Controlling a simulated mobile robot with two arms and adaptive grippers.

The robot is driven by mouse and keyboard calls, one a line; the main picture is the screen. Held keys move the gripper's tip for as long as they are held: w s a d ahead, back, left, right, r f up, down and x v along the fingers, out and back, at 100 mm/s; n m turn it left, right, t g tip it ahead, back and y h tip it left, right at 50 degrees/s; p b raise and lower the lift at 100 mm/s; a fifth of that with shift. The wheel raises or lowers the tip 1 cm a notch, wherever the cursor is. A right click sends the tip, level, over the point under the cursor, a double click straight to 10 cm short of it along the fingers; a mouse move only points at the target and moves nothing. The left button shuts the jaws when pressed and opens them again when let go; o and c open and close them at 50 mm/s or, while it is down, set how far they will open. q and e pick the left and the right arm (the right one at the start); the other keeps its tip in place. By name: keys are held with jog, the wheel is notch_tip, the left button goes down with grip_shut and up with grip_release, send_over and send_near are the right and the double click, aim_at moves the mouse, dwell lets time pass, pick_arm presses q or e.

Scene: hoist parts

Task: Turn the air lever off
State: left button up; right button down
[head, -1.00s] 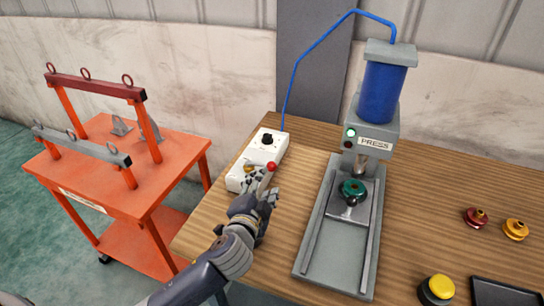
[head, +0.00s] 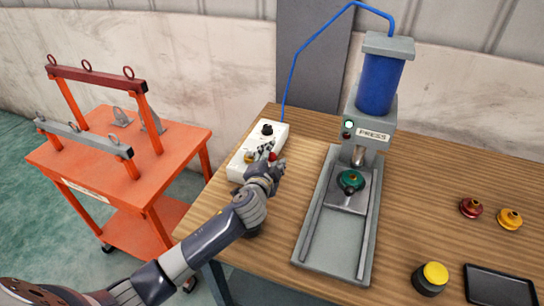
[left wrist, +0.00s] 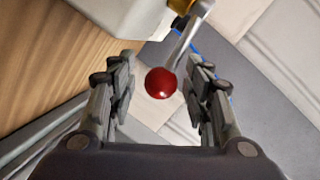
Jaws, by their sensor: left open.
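The air lever has a red ball knob (head: 273,156) on a metal arm. It comes out of a brass valve (head: 249,157) on the white box (head: 239,169) at the table's left side. In the left wrist view the red knob (left wrist: 161,82) lies between my two fingers, with a gap on each side. My left gripper (head: 267,151) is open around the lever and partly hides it in the head view. The lever arm (left wrist: 186,42) runs up and right to the brass valve (left wrist: 183,5). My right gripper is not in view.
The grey press (head: 375,120) with a blue cylinder stands right of the box, a green part (head: 350,180) under it. A blue hose (head: 293,75) joins the two. An orange cart (head: 110,180) stands left. Small parts and a black tray (head: 500,284) lie right.

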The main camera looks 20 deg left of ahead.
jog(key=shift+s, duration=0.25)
pick_arm(q)
grip_shut()
jog(key=shift+s, duration=0.1)
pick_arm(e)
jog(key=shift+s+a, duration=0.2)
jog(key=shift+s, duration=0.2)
